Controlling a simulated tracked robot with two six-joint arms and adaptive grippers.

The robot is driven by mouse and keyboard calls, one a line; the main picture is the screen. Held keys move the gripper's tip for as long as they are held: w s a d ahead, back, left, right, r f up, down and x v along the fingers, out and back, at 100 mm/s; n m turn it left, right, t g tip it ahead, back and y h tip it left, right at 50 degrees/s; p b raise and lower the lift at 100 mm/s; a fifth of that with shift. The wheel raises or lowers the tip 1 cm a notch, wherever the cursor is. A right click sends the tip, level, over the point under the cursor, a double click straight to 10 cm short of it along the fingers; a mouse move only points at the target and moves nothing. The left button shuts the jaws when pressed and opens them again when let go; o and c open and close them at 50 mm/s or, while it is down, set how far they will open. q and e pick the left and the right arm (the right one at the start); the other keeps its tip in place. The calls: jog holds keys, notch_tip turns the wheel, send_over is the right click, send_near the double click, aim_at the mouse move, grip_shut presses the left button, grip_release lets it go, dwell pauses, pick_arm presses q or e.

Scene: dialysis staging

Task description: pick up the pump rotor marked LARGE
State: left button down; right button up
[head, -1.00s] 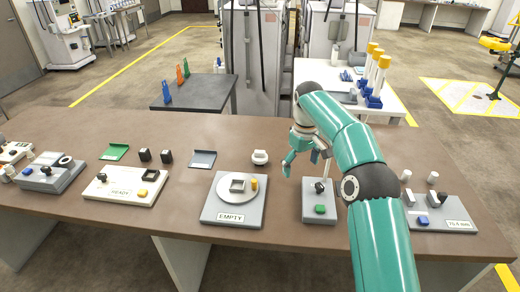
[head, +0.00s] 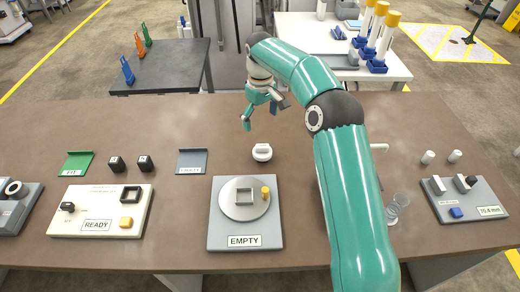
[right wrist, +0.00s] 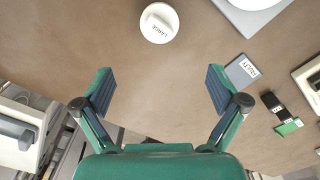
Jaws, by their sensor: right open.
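The pump rotor (head: 262,153) is a small white round piece with a raised grip, standing on the brown table behind the grey EMPTY station. In the right wrist view the rotor (right wrist: 159,23) shows at the top centre, and its grip reads LARGE. My right gripper (head: 265,113) hangs above the table beyond the rotor in the head view. In the right wrist view its two fingers (right wrist: 160,82) are spread wide with nothing between them, and the rotor lies apart from them. My left gripper is not in view.
The EMPTY station (head: 222,233) stands in front of the rotor. A blue-grey FAULTY tray (head: 193,160), two small black blocks and a green tray (head: 78,162) lie to the left. The READY board (head: 75,218) is left too. Bare table surrounds the rotor.

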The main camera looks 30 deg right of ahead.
aim_at(262, 145)
jog(key=f, duration=0.8)
jog(key=shift+s+d+f, duration=0.25)
jog(key=shift+d+f, duration=0.1)
jog(key=shift+f, duration=0.05)
jog(key=f, duration=0.1)
jog(key=f+p, duration=0.1)
jog(key=f, duration=0.1)
jog(key=f+p, duration=0.1)
jog(key=f, duration=0.1)
jog(key=shift+s+a, duration=0.15)
jog(key=shift+a, duration=0.1)
jog(key=shift+f, duration=0.2)
jog(key=c, duration=1.3)
jog(key=shift+r, duration=0.1)
